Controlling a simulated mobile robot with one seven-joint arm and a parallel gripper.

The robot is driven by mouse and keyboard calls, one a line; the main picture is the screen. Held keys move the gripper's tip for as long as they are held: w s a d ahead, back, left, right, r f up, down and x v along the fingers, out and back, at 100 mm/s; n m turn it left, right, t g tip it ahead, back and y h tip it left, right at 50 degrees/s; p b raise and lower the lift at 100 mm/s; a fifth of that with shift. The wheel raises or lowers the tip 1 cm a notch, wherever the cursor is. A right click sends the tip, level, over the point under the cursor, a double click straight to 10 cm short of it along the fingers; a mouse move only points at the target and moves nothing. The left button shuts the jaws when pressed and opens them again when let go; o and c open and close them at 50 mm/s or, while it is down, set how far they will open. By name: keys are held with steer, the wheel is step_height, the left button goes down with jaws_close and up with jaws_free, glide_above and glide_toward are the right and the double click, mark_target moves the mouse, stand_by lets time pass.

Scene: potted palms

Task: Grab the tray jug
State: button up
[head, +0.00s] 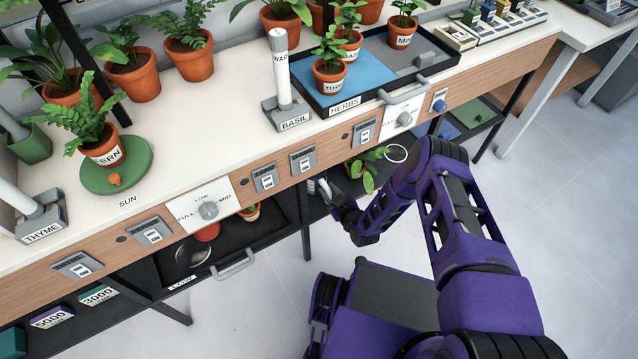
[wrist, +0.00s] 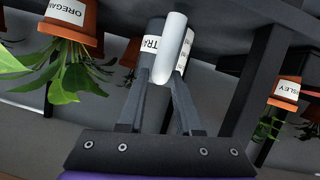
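The tray jug (wrist: 154,42) is a grey vessel with a white label reading "TRA", the rest hidden. Its pale rounded handle (wrist: 172,48) points toward the wrist camera. My gripper (wrist: 162,75) has its two dark fingers on either side of the handle. I cannot tell whether both fingers press on it. In the head view my gripper (head: 331,192) is low, below the bench's front edge, beside a pale piece that looks like the handle. The jug's body is mostly hidden there.
An oregano pot (wrist: 69,14) and a parsley pot (wrist: 284,91) flank the jug in the wrist view. A dark post (wrist: 253,90) stands to its right. The bench front (head: 285,168) overhangs the lower shelf. A black drawer tray (head: 222,263) is at left; open floor (head: 560,220) lies right.

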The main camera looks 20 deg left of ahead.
jaws_close()
